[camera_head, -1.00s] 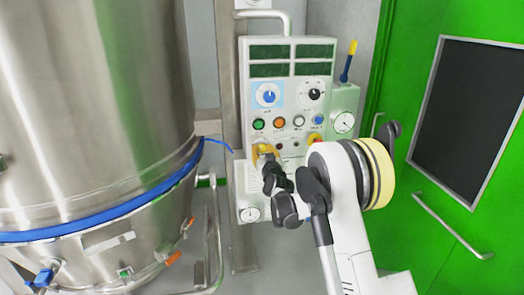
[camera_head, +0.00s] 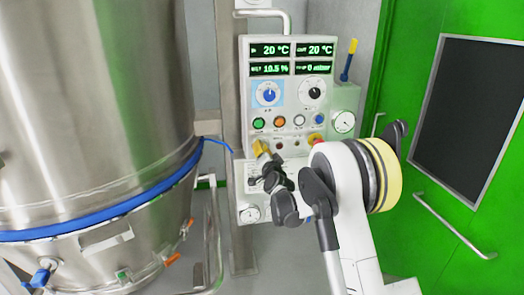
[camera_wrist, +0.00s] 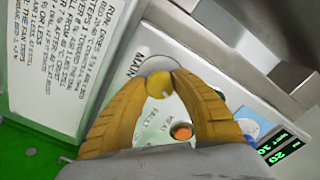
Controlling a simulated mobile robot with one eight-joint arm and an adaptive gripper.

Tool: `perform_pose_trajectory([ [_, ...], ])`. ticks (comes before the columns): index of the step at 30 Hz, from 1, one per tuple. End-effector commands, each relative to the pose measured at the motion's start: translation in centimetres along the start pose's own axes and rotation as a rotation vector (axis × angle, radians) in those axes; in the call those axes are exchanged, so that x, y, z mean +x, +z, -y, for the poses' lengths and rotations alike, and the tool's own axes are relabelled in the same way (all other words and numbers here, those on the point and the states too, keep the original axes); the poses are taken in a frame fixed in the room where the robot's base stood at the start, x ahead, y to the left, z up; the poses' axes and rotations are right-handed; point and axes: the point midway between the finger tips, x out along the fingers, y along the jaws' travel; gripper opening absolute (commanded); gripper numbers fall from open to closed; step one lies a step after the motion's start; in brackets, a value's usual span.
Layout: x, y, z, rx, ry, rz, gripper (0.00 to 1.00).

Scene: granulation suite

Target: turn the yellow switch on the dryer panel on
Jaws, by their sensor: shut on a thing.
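The yellow switch (camera_wrist: 158,83) is a small round knob with a pale pointer, next to a "MAIN" label on the white dryer panel (camera_head: 288,85). In the wrist view the two tan fingers of my gripper (camera_wrist: 160,82) close on it from either side. In the head view my gripper (camera_head: 260,148) reaches the lower left of the panel, below the green button, and its fingers hide the switch. The panel's four displays (camera_head: 270,50) are lit with green and white readings, two of them 20 °C.
Green, orange, white and blue buttons sit in a row just above, the orange one (camera_wrist: 181,132) close to my fingers. A red-and-yellow stop button (camera_head: 316,139) is to the right. A steel vessel (camera_head: 90,100) stands left; a green door (camera_head: 440,215) is right.

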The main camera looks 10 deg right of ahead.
Motion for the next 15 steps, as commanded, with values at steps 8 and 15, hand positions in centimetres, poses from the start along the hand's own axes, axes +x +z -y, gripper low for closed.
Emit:
perform_pose_trajectory([
  [8, 0.0, 0.04, 0.0, 0.124, 0.0, 0.001, 0.01],
  [15, 0.0, 0.03, 0.02, 0.165, 0.0, 0.001, 0.01],
])
